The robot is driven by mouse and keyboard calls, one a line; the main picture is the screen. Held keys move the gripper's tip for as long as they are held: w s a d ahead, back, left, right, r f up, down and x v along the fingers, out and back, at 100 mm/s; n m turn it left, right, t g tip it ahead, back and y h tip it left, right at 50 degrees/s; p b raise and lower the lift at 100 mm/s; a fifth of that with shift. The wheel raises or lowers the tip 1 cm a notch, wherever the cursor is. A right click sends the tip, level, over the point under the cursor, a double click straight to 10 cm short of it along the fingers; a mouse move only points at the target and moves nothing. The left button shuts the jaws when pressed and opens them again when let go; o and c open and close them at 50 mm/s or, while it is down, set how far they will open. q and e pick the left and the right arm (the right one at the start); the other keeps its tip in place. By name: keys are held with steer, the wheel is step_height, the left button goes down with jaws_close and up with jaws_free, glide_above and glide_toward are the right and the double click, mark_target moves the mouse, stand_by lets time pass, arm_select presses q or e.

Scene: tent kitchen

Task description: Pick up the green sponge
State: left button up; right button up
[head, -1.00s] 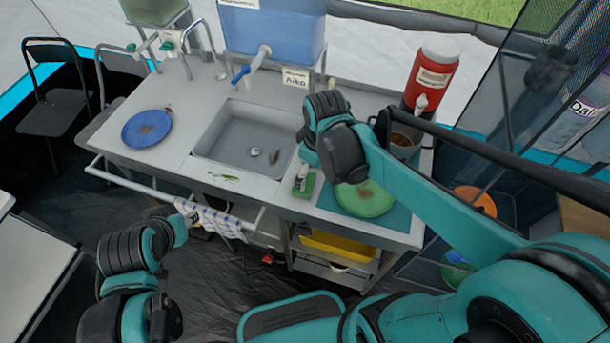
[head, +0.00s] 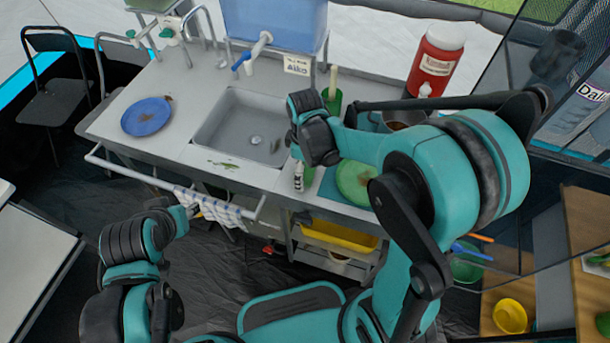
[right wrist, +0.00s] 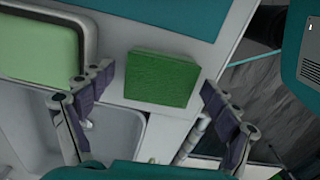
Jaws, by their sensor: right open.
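The green sponge (right wrist: 162,79) is a flat block lying on the pale counter beside the teal mat in the right wrist view. In the head view only a bit of the sponge (head: 310,176) shows behind my right gripper (head: 299,174). That gripper points down at the counter's front edge, right of the sink. In the right wrist view my right gripper (right wrist: 157,79) is open, with one finger on each side of the sponge and visible gaps between. The fingers hold nothing. My left gripper (head: 187,211) is low at the left, near the counter's front rail; its jaws are unclear.
A green dish (head: 357,182) lies on the teal mat close right of the sponge. The sink (head: 232,130) is to the left, with a blue plate (head: 146,117) beyond. A green cup (head: 333,101) and a red drink dispenser (head: 436,60) stand behind. A checked cloth (head: 215,209) hangs on the rail.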

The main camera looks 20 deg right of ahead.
steer(key=shift+c, duration=1.3)
steer(key=c, duration=0.6)
steer(key=shift+c, duration=0.2)
